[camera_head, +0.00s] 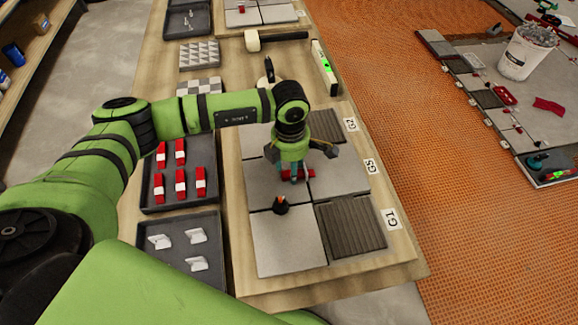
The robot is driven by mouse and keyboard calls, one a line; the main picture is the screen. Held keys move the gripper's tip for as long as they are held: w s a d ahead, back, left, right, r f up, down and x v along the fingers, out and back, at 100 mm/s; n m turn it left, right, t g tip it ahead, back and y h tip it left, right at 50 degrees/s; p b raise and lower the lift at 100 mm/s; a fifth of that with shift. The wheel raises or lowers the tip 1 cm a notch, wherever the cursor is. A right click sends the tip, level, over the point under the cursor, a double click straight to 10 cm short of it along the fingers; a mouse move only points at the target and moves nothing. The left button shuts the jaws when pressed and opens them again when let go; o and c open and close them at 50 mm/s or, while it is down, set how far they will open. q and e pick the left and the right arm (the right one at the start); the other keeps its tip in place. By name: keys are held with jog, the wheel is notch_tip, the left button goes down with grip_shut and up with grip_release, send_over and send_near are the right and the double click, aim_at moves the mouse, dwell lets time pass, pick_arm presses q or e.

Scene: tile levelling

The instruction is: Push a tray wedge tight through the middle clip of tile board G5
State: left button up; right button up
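The tile board G5, marked by its label (369,166), lies on the wooden bench with grey tiles (340,180). My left gripper (292,172) points down over the middle of this board. A red wedge (299,176) shows at its fingertips, low at the tile joint. The fingers overlap it, and I cannot tell whether they grip it. The middle clip is hidden or too small to make out there. Several red and white wedges (180,184) lie in the dark wedge tray (207,205) at the left. My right gripper is not in view.
A dark object with an orange top (281,206) stands on the tiles nearer me. A tray (215,268) holds white clips. A white bucket (526,55) stands at the right.

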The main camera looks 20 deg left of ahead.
pick_arm(q)
jog(key=shift+s+f, duration=0.1)
jog(key=shift+s, duration=0.05)
notch_tip(320, 180, up, 12)
dwell(0.7)
